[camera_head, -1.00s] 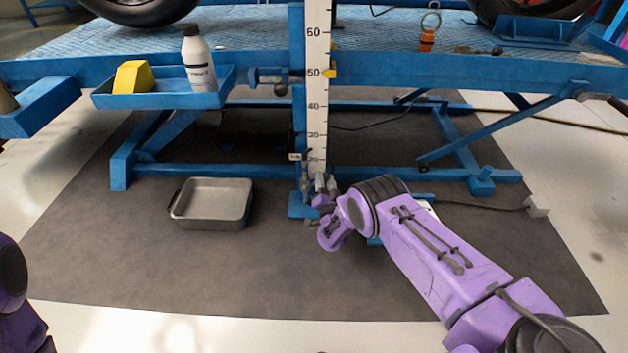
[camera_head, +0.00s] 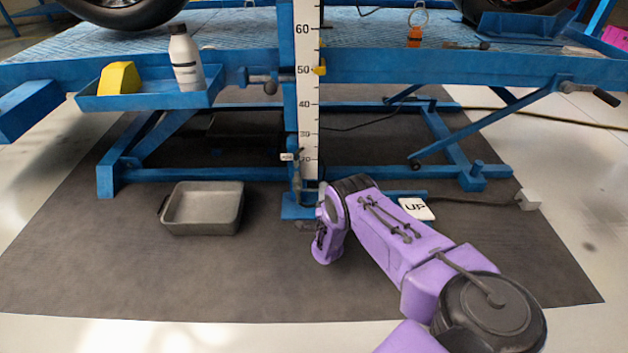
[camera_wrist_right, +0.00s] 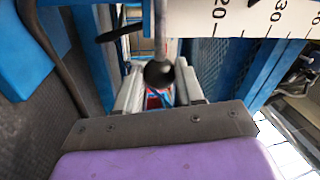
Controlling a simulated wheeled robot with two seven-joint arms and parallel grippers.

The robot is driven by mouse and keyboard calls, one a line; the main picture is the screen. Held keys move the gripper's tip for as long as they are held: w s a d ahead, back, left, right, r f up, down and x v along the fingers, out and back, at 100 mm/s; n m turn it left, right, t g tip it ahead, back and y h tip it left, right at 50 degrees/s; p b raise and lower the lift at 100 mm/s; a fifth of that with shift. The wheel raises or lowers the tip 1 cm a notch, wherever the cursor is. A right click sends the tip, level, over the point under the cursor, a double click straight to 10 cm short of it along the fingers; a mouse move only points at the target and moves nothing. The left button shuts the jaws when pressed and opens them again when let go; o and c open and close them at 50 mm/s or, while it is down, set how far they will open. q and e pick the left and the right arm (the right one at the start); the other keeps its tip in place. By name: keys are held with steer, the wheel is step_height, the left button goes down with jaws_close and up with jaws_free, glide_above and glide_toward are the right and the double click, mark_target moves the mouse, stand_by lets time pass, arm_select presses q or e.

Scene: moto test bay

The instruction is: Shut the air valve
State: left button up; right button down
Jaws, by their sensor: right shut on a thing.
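The air valve is low on the blue post, and in the right wrist view its grey rod with a black ball knob (camera_wrist_right: 159,74) shows. My right gripper (camera_wrist_right: 160,92) has its two pale fingers on either side of this knob and is shut on the lever. In the head view my right gripper (camera_head: 322,205) is at the foot of the post, and my own wrist hides most of its fingers and the valve. My left gripper is not in view.
The blue lift (camera_head: 430,68) spans the back, with a white scale (camera_head: 306,100) on its post. A grey metal pan (camera_head: 202,209) lies left of the post on the dark mat (camera_head: 250,280). A white "UP" pad (camera_head: 416,209) lies to the right. The front mat is clear.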

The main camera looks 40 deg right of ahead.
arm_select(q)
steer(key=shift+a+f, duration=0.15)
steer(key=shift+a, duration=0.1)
arm_select(e)
steer(key=shift+f, duration=0.1)
steer(key=c, duration=0.7)
jaws_free()
steer(key=shift+f, duration=0.1)
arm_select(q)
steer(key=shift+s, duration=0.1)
arm_select(e)
steer(key=shift+a, duration=0.1)
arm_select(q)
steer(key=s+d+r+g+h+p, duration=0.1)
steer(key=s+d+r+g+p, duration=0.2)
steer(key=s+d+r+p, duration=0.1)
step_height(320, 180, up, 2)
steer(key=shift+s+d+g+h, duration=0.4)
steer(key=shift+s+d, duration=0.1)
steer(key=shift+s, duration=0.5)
arm_select(e)
steer(key=v, duration=1)
steer(key=shift+s+a+f, duration=0.1)
steer(key=shift+a, duration=0.05)
